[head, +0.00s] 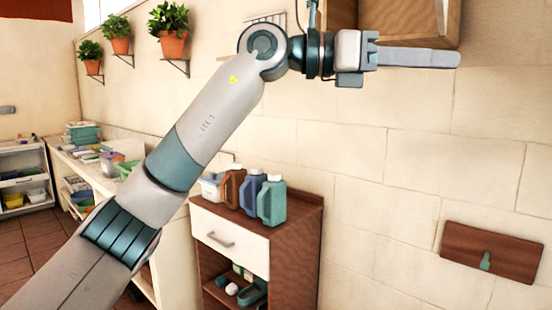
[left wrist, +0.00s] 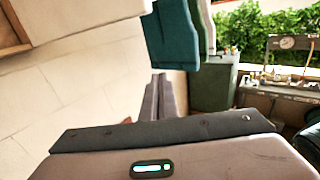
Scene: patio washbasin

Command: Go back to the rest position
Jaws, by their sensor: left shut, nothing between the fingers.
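My left arm crosses the head view from the lower left up to the top middle. My left gripper (head: 418,58) is raised high in front of the wall, pointing right, with its fingers together and nothing between them. In the left wrist view the shut fingers of my left gripper (left wrist: 158,97) stick out past the dark edge of the gripper body. My right gripper does not show in either view.
A wooden wall cabinet (head: 440,20) hangs right behind the left gripper. Below stands a brown cabinet (head: 306,225) with several bottles, including a green one (head: 271,200). A long counter (head: 110,182) runs along the left. Potted plants (head: 172,45) sit on wall brackets. A brown wall panel (head: 515,262) is lower right.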

